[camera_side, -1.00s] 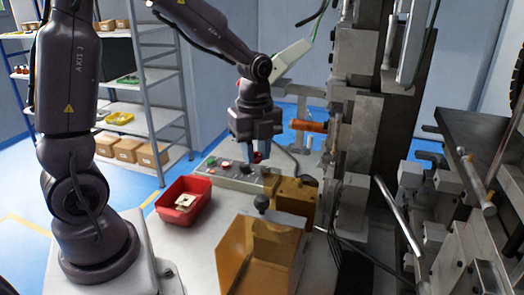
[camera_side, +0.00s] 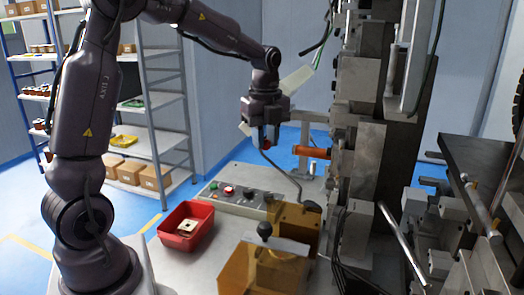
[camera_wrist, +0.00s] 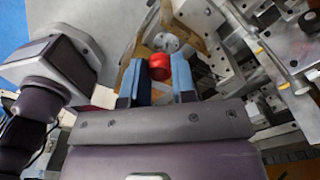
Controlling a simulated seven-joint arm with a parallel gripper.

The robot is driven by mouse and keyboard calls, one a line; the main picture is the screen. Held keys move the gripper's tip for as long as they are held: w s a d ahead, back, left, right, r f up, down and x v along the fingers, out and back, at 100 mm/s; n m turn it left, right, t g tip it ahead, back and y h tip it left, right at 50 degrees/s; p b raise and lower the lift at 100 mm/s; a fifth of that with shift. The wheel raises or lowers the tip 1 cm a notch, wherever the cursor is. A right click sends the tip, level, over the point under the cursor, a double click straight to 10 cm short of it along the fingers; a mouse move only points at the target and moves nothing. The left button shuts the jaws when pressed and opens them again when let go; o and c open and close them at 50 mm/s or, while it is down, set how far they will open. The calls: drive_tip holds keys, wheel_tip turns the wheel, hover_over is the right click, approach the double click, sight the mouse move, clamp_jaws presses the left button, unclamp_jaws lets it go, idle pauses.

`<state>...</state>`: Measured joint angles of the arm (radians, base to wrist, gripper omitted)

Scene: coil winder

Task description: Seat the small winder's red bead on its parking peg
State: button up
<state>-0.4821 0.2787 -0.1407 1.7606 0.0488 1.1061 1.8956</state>
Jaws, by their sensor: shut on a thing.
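My gripper (camera_side: 265,144) hangs fingers-down in the side view, above and behind the control box. Its blue fingers are shut on the small red bead (camera_side: 266,144). In the wrist view the round red bead (camera_wrist: 160,66) shows between the two fingertips of my gripper (camera_wrist: 160,78). A dark cable (camera_side: 287,177) curves down from near the fingertips toward the amber housing; whether it joins the bead I cannot tell. I cannot make out the parking peg for certain in either view.
A control box (camera_side: 240,203) with buttons sits below my gripper. An amber housing (camera_side: 262,265) with a black knob (camera_side: 264,229) stands in front. A red tray (camera_side: 186,226) holds a pale part. An orange cylinder (camera_side: 313,152) juts from the tall grey machine (camera_side: 366,140) at right.

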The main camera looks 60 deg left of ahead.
drive_tip(key=w+a, duration=0.2)
drive_tip(key=a, duration=0.3)
wheel_tip(320, 180, down, 22)
drive_tip(key=shift+a+r, duration=0.1)
drive_tip(key=shift+r, duration=0.15)
drive_tip(key=shift+f, duration=2.6)
drive_tip(key=shift+f, duration=0.25)
drive_tip(key=shift+f, duration=0.85)
drive_tip(key=o, duration=1)
drive_tip(key=shift+r, duration=0.55)
wheel_tip(320, 180, up, 12)
drive_tip(key=shift+s+f, duration=0.1)
